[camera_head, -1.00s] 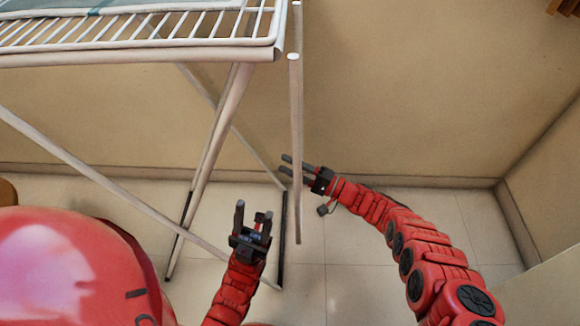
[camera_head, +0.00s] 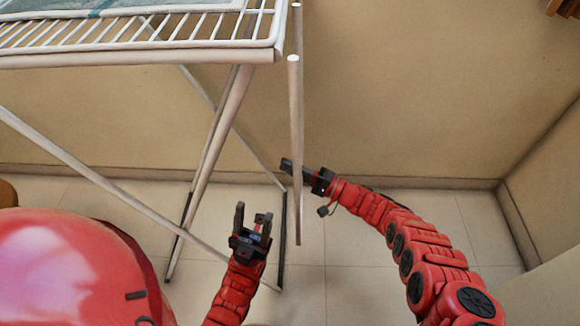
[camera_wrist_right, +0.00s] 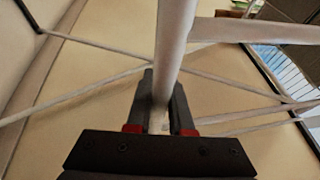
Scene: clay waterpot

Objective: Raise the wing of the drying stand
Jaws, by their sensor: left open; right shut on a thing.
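The drying stand (camera_head: 228,100) stands at the left, its white wire rack at the top. Its wing (camera_head: 295,130) hangs straight down at the stand's right end, seen edge-on as a narrow white bar. My right gripper (camera_head: 290,165) is at the lower half of the wing, shut on it. In the right wrist view, the wing's white tube (camera_wrist_right: 172,50) runs between the two fingers of my right gripper (camera_wrist_right: 161,105). My left gripper (camera_head: 253,215) is open and empty, fingers up, left of the wing's lower end and apart from it.
The stand's crossed legs (camera_head: 100,180) reach down to the tiled floor (camera_head: 350,260) left of the wing. A beige wall (camera_head: 400,90) is behind. The space right of the wing is clear except for my right arm.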

